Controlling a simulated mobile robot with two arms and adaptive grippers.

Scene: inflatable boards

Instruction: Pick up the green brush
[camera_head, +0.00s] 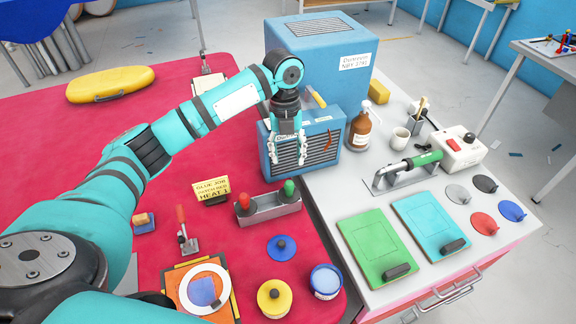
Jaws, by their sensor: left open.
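A green-handled piece (288,189), which looks like the green brush, stands upright at the right end of a grey metal holder (268,208) on the red table. Its lower part is hidden in the holder. A red-handled one (243,201) stands at the left end. My left gripper (289,158) points down, open and empty, above and behind the holder, in front of a small blue slatted unit (325,145). It appears apart from the green handle. My right gripper is not in view.
A yellow sign (211,190) stands left of the holder. A blue lid (281,248), a yellow pot (273,298) and a blue pot (326,281) lie in front. A grey bench at right carries a brown bottle (360,130) and a green-handled tool (424,159).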

